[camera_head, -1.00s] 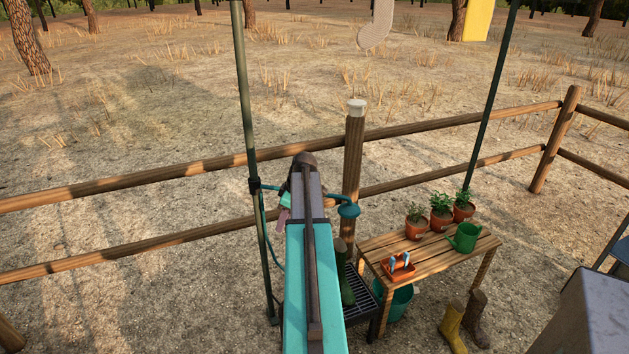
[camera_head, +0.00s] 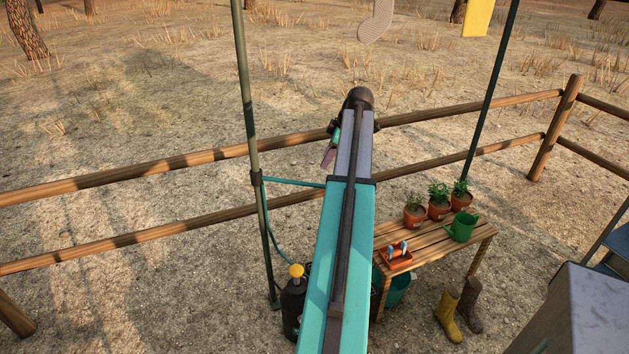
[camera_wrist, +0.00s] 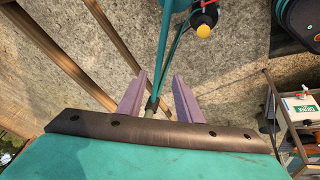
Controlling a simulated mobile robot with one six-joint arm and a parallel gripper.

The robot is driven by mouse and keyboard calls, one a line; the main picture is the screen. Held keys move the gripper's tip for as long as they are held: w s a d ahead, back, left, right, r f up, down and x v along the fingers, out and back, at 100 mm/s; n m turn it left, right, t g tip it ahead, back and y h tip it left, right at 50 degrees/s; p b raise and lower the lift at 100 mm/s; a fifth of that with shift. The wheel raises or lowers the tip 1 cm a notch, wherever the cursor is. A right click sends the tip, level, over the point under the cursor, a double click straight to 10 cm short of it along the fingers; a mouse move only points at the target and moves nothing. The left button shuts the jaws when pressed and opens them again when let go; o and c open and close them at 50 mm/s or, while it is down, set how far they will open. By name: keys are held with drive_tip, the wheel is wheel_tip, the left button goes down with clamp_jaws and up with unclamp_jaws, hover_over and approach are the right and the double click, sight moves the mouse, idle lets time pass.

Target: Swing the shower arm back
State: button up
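The shower arm is a thin teal bar (camera_head: 292,183) on a collar partway up the dark green pole (camera_head: 249,130). It reaches right and passes behind my arm, which hides its far end in the head view. In the wrist view the teal bar (camera_wrist: 164,60) runs upward between the lines of my fingers, from a dark collar to a teal round part (camera_wrist: 177,4) cut by the top edge. My gripper (camera_wrist: 158,82) is open, its two mauve fingers apart. I cannot tell how far the bar lies beyond them. The fingers are mostly hidden in the head view.
A wooden rail fence (camera_head: 130,170) crosses behind. A black sprayer with a yellow knob (camera_head: 295,271) stands by the pole's foot. A slatted bench (camera_head: 430,240) at right holds potted plants, a green watering can (camera_head: 462,227) and an orange tray. Boots (camera_head: 449,317) stand in front.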

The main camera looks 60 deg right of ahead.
sight(315, 184)
drive_tip(key=shift+p+x, duration=1.45)
drive_tip(key=shift+x, duration=5.45)
clamp_jaws()
drive_tip(key=shift+d, duration=0.1)
